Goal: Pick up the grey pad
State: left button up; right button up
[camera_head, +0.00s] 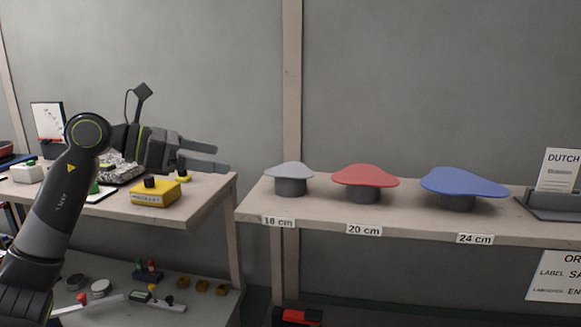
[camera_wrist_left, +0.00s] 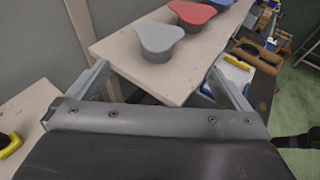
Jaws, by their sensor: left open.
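The grey pad (camera_head: 289,170) rests on a grey cylindrical stand at the left end of the shelf (camera_head: 400,228), above a "16 cm" label. It also shows in the left wrist view (camera_wrist_left: 158,36), ahead of my left gripper. My left gripper (camera_head: 222,157) is open and empty, to the left of the grey pad and apart from it. Its two fingers (camera_wrist_left: 165,85) are spread wide in the left wrist view. My right gripper does not show.
A red pad (camera_head: 365,175) and a blue pad (camera_head: 463,184) stand right of the grey one. A yellow box (camera_head: 155,194) with a black knob sits on the left table (camera_head: 200,205). A gap separates table and shelf. The space above the shelf is clear.

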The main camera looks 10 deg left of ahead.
pick_arm(q)
jog(key=p, duration=0.4)
send_near(291, 170)
jog(key=shift+x, duration=0.95)
jog(key=shift+w+d+f, duration=0.1)
jog(key=shift+w+d, duration=0.15)
jog(key=shift+d, duration=0.15)
jog(key=shift+w+d+p, duration=0.25)
jog(key=shift+d+p, duration=0.1)
jog(key=shift+p, duration=0.05)
jog(key=p+x, duration=0.2)
jog(key=x, duration=0.2)
jog(key=shift+w+d+f, duration=0.15)
jog(key=shift+w, duration=0.05)
jog(key=shift+c, duration=0.3)
jog(key=c, duration=0.6)
